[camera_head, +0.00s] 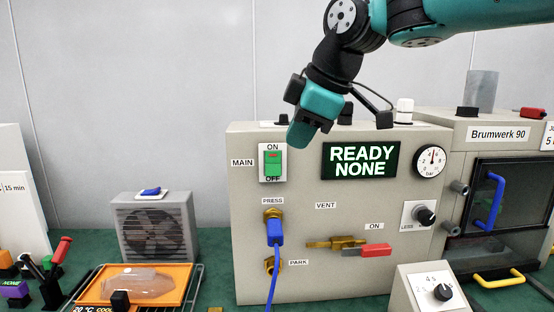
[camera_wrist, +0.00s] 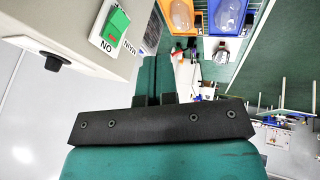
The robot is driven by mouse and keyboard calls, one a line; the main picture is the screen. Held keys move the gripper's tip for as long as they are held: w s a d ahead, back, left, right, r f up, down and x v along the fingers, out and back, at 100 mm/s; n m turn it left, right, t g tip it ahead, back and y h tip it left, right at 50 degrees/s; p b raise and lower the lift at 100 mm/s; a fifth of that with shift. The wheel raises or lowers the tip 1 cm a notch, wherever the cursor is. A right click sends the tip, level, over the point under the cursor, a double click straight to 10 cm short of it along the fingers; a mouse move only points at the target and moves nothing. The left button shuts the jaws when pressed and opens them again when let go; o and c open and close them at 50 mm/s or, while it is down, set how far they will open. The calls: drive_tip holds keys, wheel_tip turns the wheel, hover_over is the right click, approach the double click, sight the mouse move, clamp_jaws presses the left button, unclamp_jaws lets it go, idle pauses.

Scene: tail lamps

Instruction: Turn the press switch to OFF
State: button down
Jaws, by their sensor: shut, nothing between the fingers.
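The switch marked MAIN (camera_head: 273,163) is a green rocker on a white plate, with ON above and OFF below, at the upper left of the beige press box (camera_head: 245,200). The rocker also shows at the upper left of the wrist view (camera_wrist: 116,27). I cannot tell for sure which half is pressed in. My gripper (camera_head: 299,137) is shut and empty. It points down near the box's top edge, to the right of the switch and apart from it in the picture. The two closed fingers show in the wrist view (camera_wrist: 155,80).
The display (camera_head: 360,161) reads READY NONE. Below are a blue plug (camera_head: 276,232) with its cable, a red-handled valve (camera_head: 374,250) and a knob (camera_head: 425,216). A fan box (camera_head: 120,215) and an orange tray (camera_head: 178,272) stand left. Space before the switch looks clear.

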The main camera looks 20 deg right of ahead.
drive_tip(key=w+r, duration=0.1)
drive_tip(key=p, duration=0.1)
approach(274, 174)
drive_tip(key=s+a+f, duration=0.1)
drive_tip(key=a+f, duration=0.2)
drive_tip(key=f, duration=0.2)
drive_tip(key=w, duration=0.1)
drive_tip(key=w+f+p, duration=0.1)
drive_tip(key=w, duration=0.1)
drive_tip(key=shift+w+d+f+n, duration=0.1)
drive_tip(key=shift+d+f+n, duration=0.05)
drive_tip(key=shift+d+n, duration=0.15)
drive_tip(key=t+b, duration=0.1)
drive_tip(key=b, duration=0.2)
drive_tip(key=f+t+b, duration=0.1)
drive_tip(key=b, duration=0.2)
drive_tip(key=t+b, duration=0.2)
drive_tip(key=b, duration=0.1)
drive_tip(key=shift+w+d+f+n+h+b, duration=0.2)
drive_tip(key=shift+w+n+h+b, duration=0.1)
drive_tip(key=shift+w+h+b, duration=0.1)
drive_tip(key=shift+r, duration=0.1)
